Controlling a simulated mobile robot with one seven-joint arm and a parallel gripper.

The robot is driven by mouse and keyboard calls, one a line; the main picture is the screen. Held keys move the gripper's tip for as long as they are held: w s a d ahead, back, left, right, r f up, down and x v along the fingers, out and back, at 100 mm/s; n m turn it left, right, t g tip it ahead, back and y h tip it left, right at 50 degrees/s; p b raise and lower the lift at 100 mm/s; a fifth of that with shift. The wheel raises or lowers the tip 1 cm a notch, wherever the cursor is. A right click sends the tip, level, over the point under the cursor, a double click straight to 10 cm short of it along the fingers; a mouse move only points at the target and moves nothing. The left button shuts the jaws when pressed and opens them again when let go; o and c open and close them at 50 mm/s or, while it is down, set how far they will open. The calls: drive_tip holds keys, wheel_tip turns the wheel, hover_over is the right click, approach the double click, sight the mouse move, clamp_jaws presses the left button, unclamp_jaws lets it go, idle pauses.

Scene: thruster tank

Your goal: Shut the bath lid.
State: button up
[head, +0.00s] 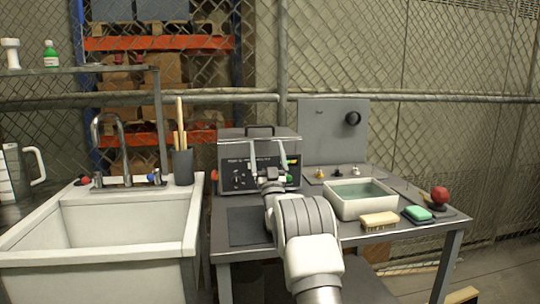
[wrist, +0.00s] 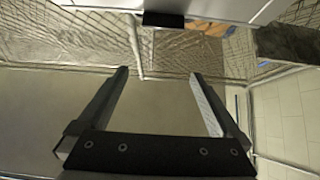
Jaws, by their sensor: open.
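The lid looks flat on the bath, but whether a small gap is left I cannot tell. My gripper (head: 268,147) is open and empty in front of the bath, fingers upward, hiding part of its front. In the wrist view both fingers (wrist: 157,73) are wide apart with nothing between them. A dark block at the top of that view cannot be identified surely.
A white tub of greenish liquid (head: 339,202) stands right of the bath. A brush (head: 380,220), a green sponge (head: 417,213) and a red ball (head: 439,195) lie near the table's right end. A sink (head: 190,235) is at left. A dark mat (head: 245,228) lies before the bath.

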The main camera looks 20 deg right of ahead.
drive_tip(key=shift+s+a+p, duration=0.1)
drive_tip(key=shift+s+a, duration=0.1)
drive_tip(key=shift+s, duration=0.7)
drive_tip(key=shift+s+a+p, duration=0.1)
drive_tip(key=shift+s+a, duration=0.05)
drive_tip(key=shift+s, duration=0.75)
drive_tip(key=shift+s+a+p, duration=0.1)
drive_tip(key=shift+s+a, duration=0.1)
drive_tip(key=shift+s, duration=0.7)
drive_tip(key=s+a+r+g+y, duration=0.3)
drive_tip(key=s+a+g, duration=0.6)
drive_tip(key=s+g, duration=0.1)
drive_tip(key=s+a+f+n+g+y, duration=0.1)
drive_tip(key=s+a+f+g, duration=0.3)
drive_tip(key=s, duration=0.8)
drive_tip(key=s+a+f+g, duration=0.25)
drive_tip(key=s+f, duration=0.35)
drive_tip(key=s, duration=0.6)
drive_tip(key=s+a+f+n+g+y, duration=0.1)
drive_tip(key=s+a+f+g, duration=0.4)
drive_tip(key=s, duration=0.8)
wheel_tip(320, 180, up, 23)
drive_tip(key=d+p, duration=0.2)
drive_tip(key=p, duration=2.1)
drive_tip(key=shift+w+d+t, duration=0.2)
drive_tip(key=shift+w+t, duration=0.15)
